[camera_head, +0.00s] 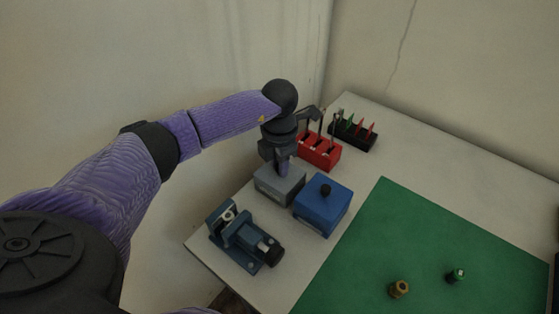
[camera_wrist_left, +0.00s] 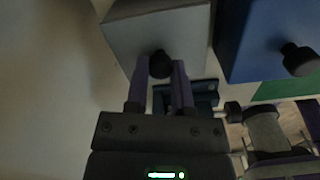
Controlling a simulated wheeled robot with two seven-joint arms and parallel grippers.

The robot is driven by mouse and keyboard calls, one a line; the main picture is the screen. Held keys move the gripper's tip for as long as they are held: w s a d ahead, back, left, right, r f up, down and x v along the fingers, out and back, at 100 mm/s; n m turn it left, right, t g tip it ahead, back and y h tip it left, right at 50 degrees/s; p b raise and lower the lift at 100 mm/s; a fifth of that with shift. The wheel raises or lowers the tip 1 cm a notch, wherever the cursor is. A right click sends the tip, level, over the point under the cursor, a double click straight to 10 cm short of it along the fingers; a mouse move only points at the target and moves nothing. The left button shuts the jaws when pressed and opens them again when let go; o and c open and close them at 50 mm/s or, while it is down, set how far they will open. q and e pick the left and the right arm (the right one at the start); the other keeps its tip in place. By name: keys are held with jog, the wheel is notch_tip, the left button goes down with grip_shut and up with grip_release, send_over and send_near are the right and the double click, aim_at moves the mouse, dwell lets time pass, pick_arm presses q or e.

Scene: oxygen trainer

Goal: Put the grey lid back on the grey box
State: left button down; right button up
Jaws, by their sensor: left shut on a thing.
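The grey box (camera_head: 278,187) stands on the table near its left edge, left of a blue box. My left gripper (camera_head: 281,168) points down at the top of the grey box. In the left wrist view, the gripper's purple fingers (camera_wrist_left: 161,84) are shut on the dark knob (camera_wrist_left: 160,65) of the grey lid (camera_wrist_left: 158,32). The lid looks level over the box. I cannot tell whether it is fully seated or slightly raised, as the gripper covers part of it.
The blue box (camera_head: 322,211) with a black knob is close on the right. A blue pump-like device (camera_head: 243,238) stands in front. A red rack (camera_head: 319,153) and a black rack (camera_head: 353,135) stand behind. The green mat (camera_head: 430,235) holds two small fittings.

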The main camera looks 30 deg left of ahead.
pick_arm(q)
jog(key=shift+c, duration=2)
grip_release()
